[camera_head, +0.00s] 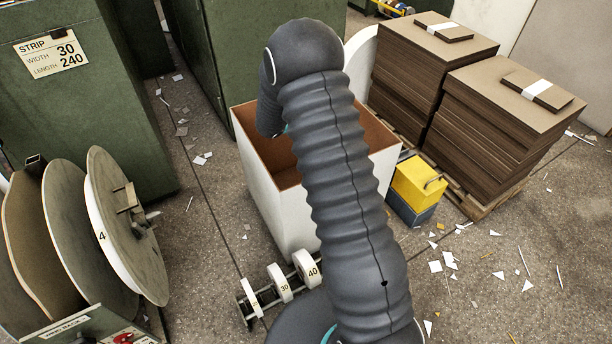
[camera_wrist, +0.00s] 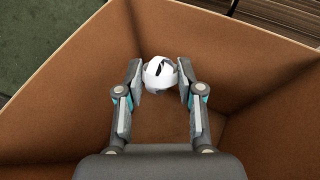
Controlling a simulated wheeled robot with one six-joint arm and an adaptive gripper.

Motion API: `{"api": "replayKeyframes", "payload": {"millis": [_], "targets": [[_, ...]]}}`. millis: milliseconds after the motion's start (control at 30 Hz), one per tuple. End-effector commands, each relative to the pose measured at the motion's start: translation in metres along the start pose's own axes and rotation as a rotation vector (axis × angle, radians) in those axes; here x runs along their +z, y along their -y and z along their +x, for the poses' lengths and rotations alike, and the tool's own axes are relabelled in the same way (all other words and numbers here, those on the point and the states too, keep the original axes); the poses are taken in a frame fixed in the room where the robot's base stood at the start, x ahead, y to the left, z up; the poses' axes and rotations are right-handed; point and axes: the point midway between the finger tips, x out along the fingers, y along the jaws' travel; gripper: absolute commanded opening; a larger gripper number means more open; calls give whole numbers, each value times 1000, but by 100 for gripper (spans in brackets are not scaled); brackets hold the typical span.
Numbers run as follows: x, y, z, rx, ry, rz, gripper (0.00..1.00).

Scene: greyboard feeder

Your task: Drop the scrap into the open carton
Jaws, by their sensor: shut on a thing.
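The open carton (camera_head: 274,215) is a white box with a brown inside, standing on the floor in the middle of the head view. In the wrist view its brown inner walls (camera_wrist: 60,100) surround my gripper (camera_wrist: 160,80). My gripper is shut on the scrap (camera_wrist: 159,76), a small crumpled white ball with dark marks, held between the two fingertips. The scrap is over or within the carton's opening; its exact height is unclear. In the head view my arm hides the gripper and the scrap.
Greyboard stacks (camera_head: 505,125) stand on a pallet at the right. A yellow box (camera_head: 415,182) sits beside the carton. Reels (camera_head: 125,225) stand at the left, near a green cabinet (camera_head: 90,110). Numbered rollers (camera_head: 281,284) lie in front. White paper bits litter the floor.

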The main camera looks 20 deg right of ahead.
Motion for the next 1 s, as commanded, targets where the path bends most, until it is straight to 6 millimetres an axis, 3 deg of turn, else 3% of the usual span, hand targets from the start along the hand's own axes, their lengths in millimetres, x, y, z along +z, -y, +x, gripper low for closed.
{"api": "replayKeyframes", "payload": {"millis": [300,700,733,800,833,1000], "targets": [[-28,-2,10,3,1,0,27],[-31,-3,10,5,1,-1,27],[-31,-3,10,5,1,-1,44],[-31,-3,10,5,1,-1,62],[-31,-3,10,5,1,-1,66],[-31,-3,11,5,1,-1,66]]}}
